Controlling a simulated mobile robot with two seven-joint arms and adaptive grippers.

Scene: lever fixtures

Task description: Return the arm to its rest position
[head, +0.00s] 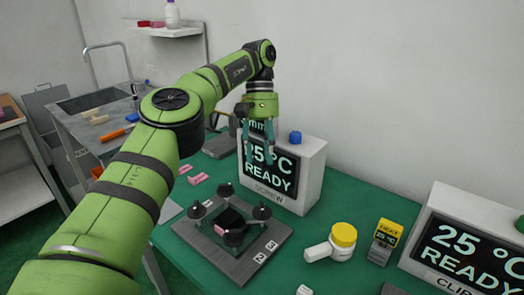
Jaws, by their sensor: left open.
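My green left arm (135,195) reaches in from the left, rises to a bent elbow and folds down at the wrist. My left gripper (262,158) points down with its fingers apart. It is open and holds nothing that I can see. It hangs in front of the white display box marked SCREW (286,196) and covers part of its screen. Below it, a dark fixture plate (225,249) with several black knobs stands on the green table, apart from the gripper. My right gripper is not in view.
Pink pieces (197,179) lie left of the fixture. A sink counter (95,110) and shelf (170,30) are behind.

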